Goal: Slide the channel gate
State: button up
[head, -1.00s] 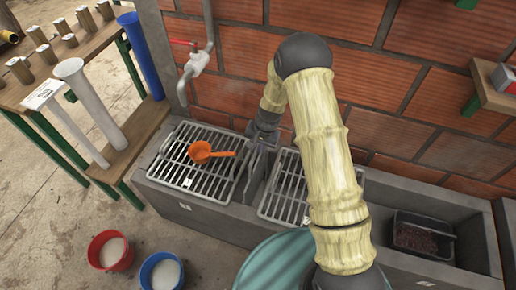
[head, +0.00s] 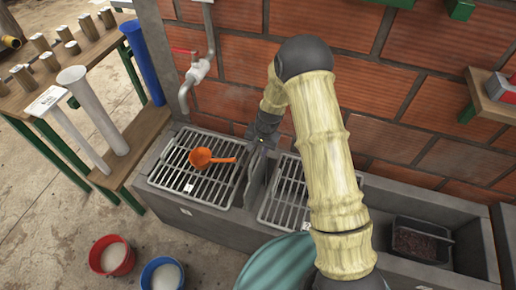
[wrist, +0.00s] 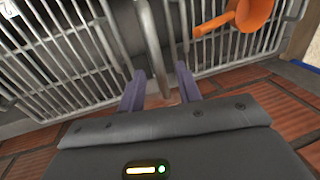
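The channel gate (head: 256,177) is a thin grey upright plate between the two slotted grates, partly hidden by my gripper in the head view. In the wrist view, what looks like its metal edge (wrist: 152,50) runs down between my two purple fingers. My gripper (wrist: 161,88) is open, with one finger on each side of that edge. Gaps show beside it, so the fingers do not look closed on it. In the head view my gripper (head: 258,146) is small and dark at the gate's wall-side end.
An orange scoop (head: 201,158) lies on the left grate (head: 172,181), near the gate. The right grate (head: 285,200) is on the other side. A pipe with a red-handled valve (head: 196,70) hangs at the brick wall. A dark tray (head: 420,241) sits at the right.

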jog(key=s+d+r+p, duration=0.1)
jog(key=d+r, duration=0.2)
jog(key=r, duration=1.4)
jog(key=shift+s+d, duration=0.1)
jog(key=s+d+r+n+t+h, duration=0.1)
jog(key=s+d+r, duration=0.1)
jog(key=s+d, duration=0.3)
jog(key=s+d+r+n, duration=0.2)
jog(key=s+r, duration=0.1)
jog(key=s, duration=0.5)
jog(key=s+d+r+n+t+h, duration=0.1)
jog(key=s+d+r, duration=0.1)
jog(key=s+d, duration=0.3)
jog(key=w+a+p+v, duration=0.1)
jog(key=p+v, duration=1.2)
jog(key=p, duration=0.1)
jog(key=shift+w+r, duration=0.3)
jog(key=shift+r, duration=0.3)
